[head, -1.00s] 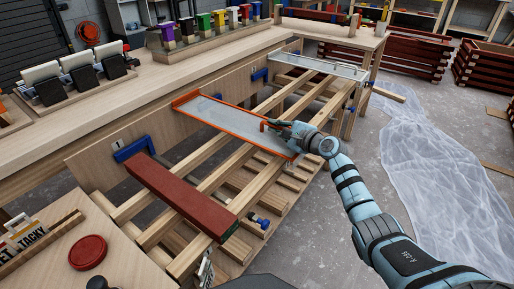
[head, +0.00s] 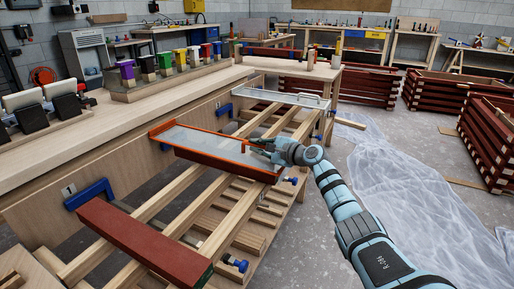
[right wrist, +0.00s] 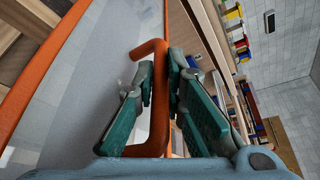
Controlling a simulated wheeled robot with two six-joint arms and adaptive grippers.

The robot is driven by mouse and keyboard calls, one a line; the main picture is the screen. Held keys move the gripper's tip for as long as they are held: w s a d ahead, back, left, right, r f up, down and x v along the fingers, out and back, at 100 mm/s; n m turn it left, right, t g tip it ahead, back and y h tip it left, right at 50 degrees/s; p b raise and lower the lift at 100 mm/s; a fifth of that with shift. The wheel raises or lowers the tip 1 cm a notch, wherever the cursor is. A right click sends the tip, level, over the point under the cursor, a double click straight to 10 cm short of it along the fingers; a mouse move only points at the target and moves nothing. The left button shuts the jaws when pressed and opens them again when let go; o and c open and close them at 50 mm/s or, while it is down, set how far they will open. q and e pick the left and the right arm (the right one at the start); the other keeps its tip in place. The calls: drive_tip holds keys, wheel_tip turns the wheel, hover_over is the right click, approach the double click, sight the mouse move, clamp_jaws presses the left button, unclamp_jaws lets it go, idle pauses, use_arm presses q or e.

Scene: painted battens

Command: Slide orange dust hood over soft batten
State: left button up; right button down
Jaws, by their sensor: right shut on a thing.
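The orange dust hood (head: 205,160) has an orange frame and a pale see-through top. It lies crosswise over the wooden rails, mid-rack. My right gripper (head: 262,147) is shut on its orange handle at the right end; the right wrist view shows the handle (right wrist: 151,52) between the two green fingers (right wrist: 157,105). A dark red batten (head: 145,240) lies across the rails at the near end, apart from the hood. My left gripper is out of view.
A pale-framed hood (head: 285,97) lies across the rails farther back. Blue clamps (head: 91,193) sit along the rack's left board. Bare rails (head: 165,200) lie between the red batten and the orange hood. Plastic sheeting (head: 400,190) covers the floor at right.

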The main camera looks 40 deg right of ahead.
drive_tip(key=c, duration=1.8)
unclamp_jaws()
drive_tip(key=shift+d+r, duration=0.15)
drive_tip(key=shift+d, duration=0.15)
drive_tip(key=shift+o, duration=0.7)
drive_tip(key=shift+a, duration=0.1)
drive_tip(key=v, duration=1.2)
